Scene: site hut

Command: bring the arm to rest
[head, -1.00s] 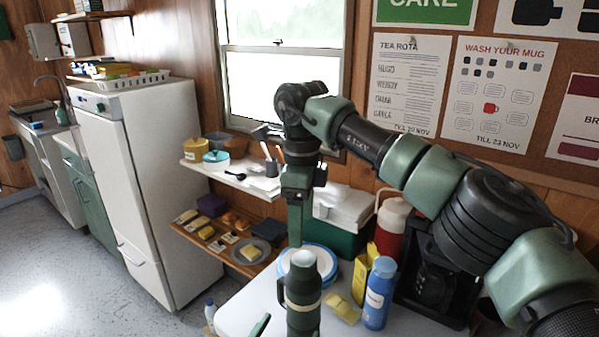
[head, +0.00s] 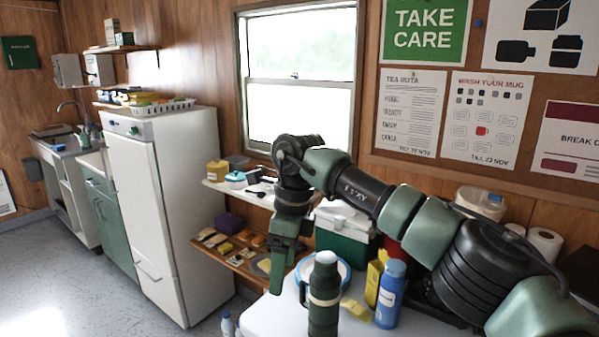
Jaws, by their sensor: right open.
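My right arm comes in from the right and bends down at the wrist over the table's left part. My right gripper (head: 278,283) points down, with its jaws open. Nothing shows held in it. Its lower end appears just left of the dark green flask (head: 324,300), which stands upright on the white table (head: 262,318). I cannot tell the exact gap between them. My left gripper is not in view.
Behind the flask are a blue-rimmed plate (head: 341,272), a yellow box (head: 374,282), a blue bottle (head: 390,294) and a green-and-white cool box (head: 343,234). Low shelves with food stand left of the gripper. Open floor (head: 60,285) lies further left.

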